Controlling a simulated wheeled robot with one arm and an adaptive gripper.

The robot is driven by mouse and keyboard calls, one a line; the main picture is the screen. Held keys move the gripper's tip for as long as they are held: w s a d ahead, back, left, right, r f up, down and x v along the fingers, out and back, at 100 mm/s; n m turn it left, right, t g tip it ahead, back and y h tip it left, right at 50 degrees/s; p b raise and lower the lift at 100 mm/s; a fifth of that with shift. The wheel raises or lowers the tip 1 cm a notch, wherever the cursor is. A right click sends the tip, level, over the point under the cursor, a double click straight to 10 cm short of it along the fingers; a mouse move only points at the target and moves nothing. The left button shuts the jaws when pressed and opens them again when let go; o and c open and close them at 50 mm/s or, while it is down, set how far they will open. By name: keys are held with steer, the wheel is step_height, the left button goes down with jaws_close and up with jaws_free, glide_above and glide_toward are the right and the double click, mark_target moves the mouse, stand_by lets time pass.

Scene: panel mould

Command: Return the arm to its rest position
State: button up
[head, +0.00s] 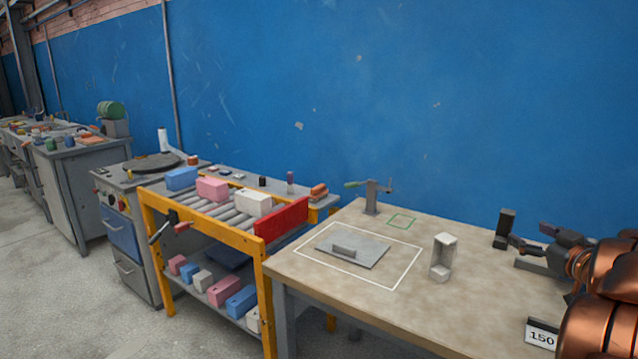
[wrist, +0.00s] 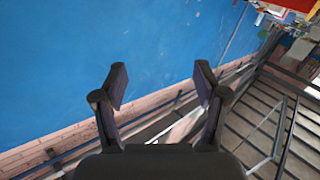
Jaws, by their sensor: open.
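My gripper (head: 524,244) is at the right of the head view, above the right part of the beige table (head: 455,306). In the wrist view my gripper (wrist: 160,88) has its two dark fingers spread wide with nothing between them. Behind the fingers the wrist view shows the blue wall (wrist: 90,60) and a strip of brick. My copper-coloured arm comes in from the right edge of the head view and hides part of the table there.
A yellow roller rack (head: 210,248) with coloured blocks stands left.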

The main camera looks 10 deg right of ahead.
steer(key=s+a+f+m+g+h+b, duration=0.3)
steer(key=s+a+f+g, duration=0.35)
steer(key=f, duration=0.35)
steer(key=s+a+f+m+g+h+b, duration=0.25)
steer(key=s+a+f+m+g, duration=0.2)
steer(key=s+a+f, duration=0.35)
steer(key=s+a+f+n+g+y+b, duration=0.1)
steer(key=s+a+f+n+g+y, duration=0.2)
steer(key=s+a, duration=0.7)
steer(key=s+a+f+n+g+y+b, duration=0.1)
steer(key=s+a+f+g+y, duration=0.1)
steer(key=s+a+f+g, duration=0.6)
step_height(320, 180, up, 26)
steer(key=s+a+t+p, duration=0.1)
steer(key=s+t+p, duration=0.1)
steer(key=p, duration=1.9)
steer(key=shift+s+a+f+t, duration=0.2)
steer(key=shift+s+t, duration=0.1)
steer(key=shift+t, duration=0.5)
